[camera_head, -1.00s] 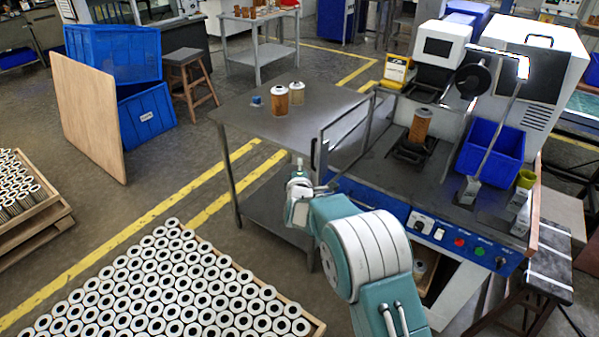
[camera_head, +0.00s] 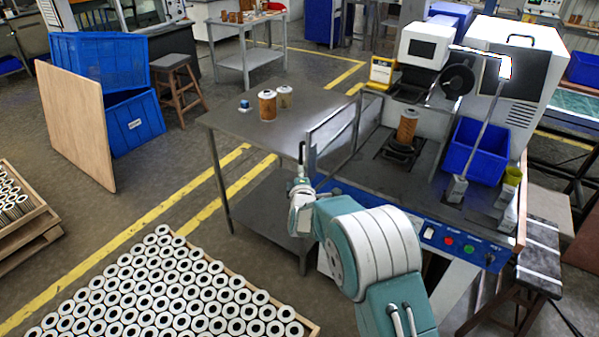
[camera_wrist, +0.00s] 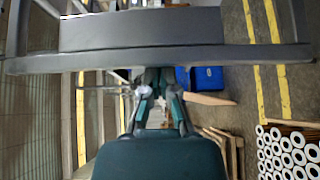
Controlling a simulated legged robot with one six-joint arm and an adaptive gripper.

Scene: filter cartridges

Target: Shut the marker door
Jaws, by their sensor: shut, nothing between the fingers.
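The marker door (camera_head: 334,138), a clear panel in a grey frame, stands open at the left side of the marking machine (camera_head: 385,190). Its near edge sticks out toward the front left. My gripper (camera_head: 300,176) is shut and empty, pointing up beside the near lower corner of the door. I cannot tell whether it touches the frame. In the wrist view, a grey bar that looks like the door frame (camera_wrist: 250,54) crosses close in front of my gripper (camera_wrist: 160,76) and hides its fingertips.
A brown cartridge (camera_head: 407,126) stands in the machine, with a blue bin (camera_head: 474,150) to its right. A steel table (camera_head: 245,125) with cartridges is left of the door. A tray of white cartridges (camera_head: 165,290) lies front left. Floor between is clear.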

